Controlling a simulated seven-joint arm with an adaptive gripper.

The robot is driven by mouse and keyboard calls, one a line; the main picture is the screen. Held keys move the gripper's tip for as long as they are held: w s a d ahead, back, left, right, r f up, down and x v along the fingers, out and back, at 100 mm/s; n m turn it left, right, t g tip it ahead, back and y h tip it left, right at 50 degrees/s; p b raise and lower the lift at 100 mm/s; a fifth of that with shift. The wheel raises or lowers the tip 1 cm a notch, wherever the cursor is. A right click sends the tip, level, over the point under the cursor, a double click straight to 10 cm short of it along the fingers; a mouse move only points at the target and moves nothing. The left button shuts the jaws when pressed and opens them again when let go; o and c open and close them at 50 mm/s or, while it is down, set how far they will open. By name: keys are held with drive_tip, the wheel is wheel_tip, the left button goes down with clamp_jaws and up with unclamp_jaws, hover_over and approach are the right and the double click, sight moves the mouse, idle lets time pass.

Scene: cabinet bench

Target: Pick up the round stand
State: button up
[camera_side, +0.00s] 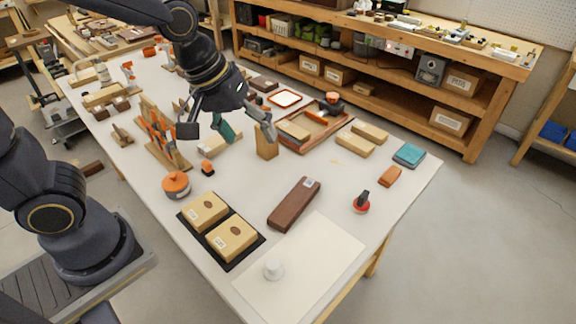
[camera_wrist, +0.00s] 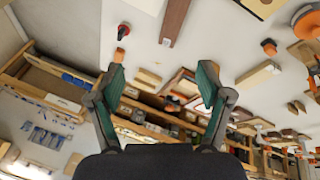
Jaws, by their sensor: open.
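A small white round piece with a wide foot and a narrower top, which looks like the round stand (camera_side: 273,268), stands on a pale sheet (camera_side: 315,262) at the table's near end in the side view. It does not show in the wrist view, where only an edge of the pale sheet (camera_wrist: 148,5) appears. My gripper (camera_side: 228,126) is open and empty, high above the middle of the table, well apart from the stand. In the wrist view its green-padded fingers (camera_wrist: 162,82) are spread wide with nothing between them.
A black tray with two tan boxes (camera_side: 232,238) lies left of the sheet, and a dark brown block (camera_side: 294,204) lies behind it. A red round piece with a black knob (camera_side: 361,203) is to the right. An orange round container (camera_side: 176,185) stands farther left. Space around the stand is clear.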

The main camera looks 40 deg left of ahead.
drive_tip(key=d+f+g, duration=0.2)
drive_tip(key=d+f, duration=0.4)
drive_tip(key=f, duration=0.2)
drive_tip(key=m+g+y, duration=0.2)
hover_over(273, 264)
wheel_tip(273, 264, down, 7)
drive_tip(key=f, duration=1)
drive_tip(key=shift+w+d, duration=0.1)
drive_tip(key=shift+w, duration=0.3)
drive_tip(key=shift+s+f, duration=0.2)
drive_tip(key=shift+f, duration=1.3)
drive_tip(key=shift+s+f, duration=0.15)
drive_tip(key=shift+f, duration=1.35)
drive_tip(key=c, duration=1)
